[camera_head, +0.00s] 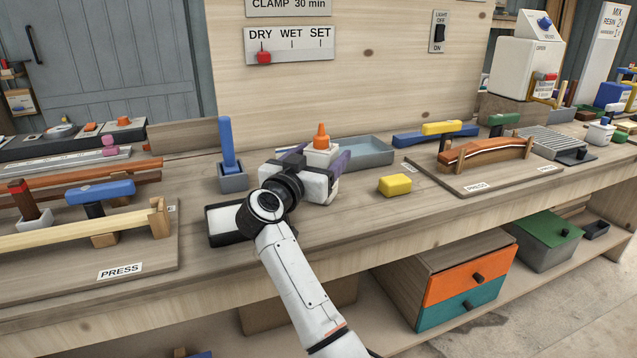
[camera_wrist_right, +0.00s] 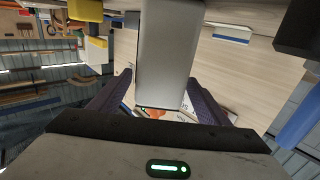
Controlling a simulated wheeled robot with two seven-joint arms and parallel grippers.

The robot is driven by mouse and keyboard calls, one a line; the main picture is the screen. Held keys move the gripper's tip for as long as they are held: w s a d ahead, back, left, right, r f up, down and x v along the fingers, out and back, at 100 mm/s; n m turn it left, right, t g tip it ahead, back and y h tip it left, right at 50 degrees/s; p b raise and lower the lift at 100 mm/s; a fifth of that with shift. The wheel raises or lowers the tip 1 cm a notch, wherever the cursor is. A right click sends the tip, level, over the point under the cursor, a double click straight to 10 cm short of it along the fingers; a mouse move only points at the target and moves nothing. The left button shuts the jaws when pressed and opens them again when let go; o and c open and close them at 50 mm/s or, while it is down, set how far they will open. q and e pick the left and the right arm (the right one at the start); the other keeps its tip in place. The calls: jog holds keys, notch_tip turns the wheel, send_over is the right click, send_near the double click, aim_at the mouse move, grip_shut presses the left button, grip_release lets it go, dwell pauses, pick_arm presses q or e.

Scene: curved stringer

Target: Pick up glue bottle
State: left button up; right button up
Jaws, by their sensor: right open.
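The glue bottle (camera_head: 321,150) is white with an orange nozzle and stands upright on the bench in the head view. Its lower body is hidden behind my right gripper (camera_head: 316,160). The gripper's dark purple fingers are spread, one on each side of the bottle. In the right wrist view a pale grey body, apparently the glue bottle (camera_wrist_right: 168,50), fills the space between the open fingers (camera_wrist_right: 158,95). Gaps show beside it near the fingertips. My left gripper is out of view.
A blue upright tool in a grey holder (camera_head: 233,182) stands close on the left. A grey-blue tray (camera_head: 375,152) lies behind the bottle, and a yellow block (camera_head: 395,185) sits to the right. A white-topped pad (camera_head: 222,222) lies beside my wrist.

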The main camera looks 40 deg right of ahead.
jog(key=shift+d, duration=0.1)
jog(key=shift+c, duration=0.2)
jog(key=c, duration=1.4)
jog(key=shift+r, duration=0.2)
jog(key=shift+c, duration=0.9)
